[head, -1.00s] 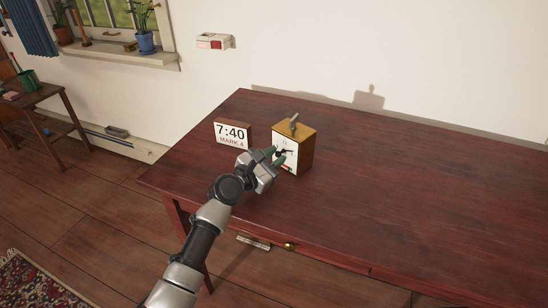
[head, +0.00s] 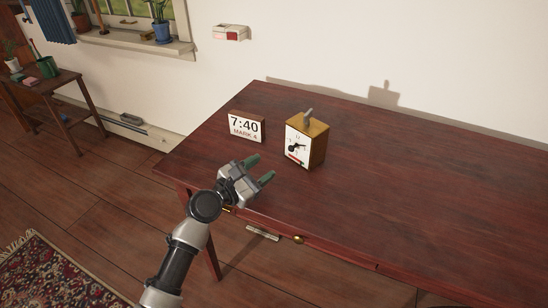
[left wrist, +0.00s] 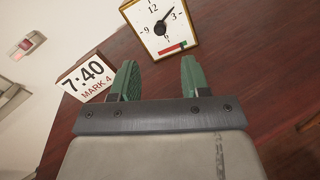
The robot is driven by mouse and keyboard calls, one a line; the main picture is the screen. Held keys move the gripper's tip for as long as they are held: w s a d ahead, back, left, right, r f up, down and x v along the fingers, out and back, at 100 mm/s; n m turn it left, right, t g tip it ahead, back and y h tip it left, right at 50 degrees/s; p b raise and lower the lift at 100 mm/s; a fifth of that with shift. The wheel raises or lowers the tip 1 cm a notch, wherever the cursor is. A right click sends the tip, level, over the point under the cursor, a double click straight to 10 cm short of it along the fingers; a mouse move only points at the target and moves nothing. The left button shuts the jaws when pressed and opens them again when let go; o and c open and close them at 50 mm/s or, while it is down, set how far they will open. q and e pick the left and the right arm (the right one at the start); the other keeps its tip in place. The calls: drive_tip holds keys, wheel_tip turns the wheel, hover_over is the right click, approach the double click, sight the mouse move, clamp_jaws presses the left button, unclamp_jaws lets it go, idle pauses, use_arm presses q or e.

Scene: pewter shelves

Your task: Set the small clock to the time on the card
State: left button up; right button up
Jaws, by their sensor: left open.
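The small clock (head: 314,150) is a wooden box with a white face and a grey lever on top, upright on the red-brown table. In the left wrist view, the clock (left wrist: 160,27) shows dark hands, one pointing between 12 and 3; the exact time is hard to read. A red strip with a green end runs along the bottom of its face. The card (head: 245,126) reads 7:40 MARK 4 and stands left of the clock; it also shows in the left wrist view (left wrist: 87,79). My left gripper (head: 260,169) is open and empty, in front of the clock and apart from it.
The table (head: 420,190) is clear to the right of the clock. Its front has a drawer with a brass knob (head: 298,239). A white wall stands behind, with a small box with a red panel (head: 230,33). A side table with plants is at the left.

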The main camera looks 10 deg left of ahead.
sight(289, 150)
use_arm(q)
drive_tip(key=shift+s+a, duration=0.4)
drive_tip(key=shift+s, duration=0.15)
use_arm(e)
drive_tip(key=shift+s+f, duration=0.1)
drive_tip(key=shift+s, duration=0.05)
use_arm(q)
drive_tip(key=m, duration=0.3)
drive_tip(key=shift+w+d+m, duration=0.25)
drive_tip(key=shift+w+m, duration=0.05)
drive_tip(key=shift+w, duration=0.1)
drive_tip(key=shift+w+d+m, duration=0.15)
drive_tip(key=shift+w+m, duration=0.2)
drive_tip(key=shift+m, duration=0.75)
drive_tip(key=shift+w+d, duration=0.25)
drive_tip(key=b+x, duration=0.1)
drive_tip(key=x, duration=0.7)
drive_tip(key=shift+w+d+b, duration=0.2)
drive_tip(key=shift+w+b, duration=0.05)
drive_tip(key=shift+b, duration=0.15)
drive_tip(key=shift+w+d, duration=0.4)
drive_tip(key=shift+w, duration=0.1)
use_arm(e)
drive_tip(key=w+r, duration=0.4)
drive_tip(key=w, duration=0.1)
drive_tip(key=shift+w+a, duration=0.25)
drive_tip(key=shift+a, duration=0.15)
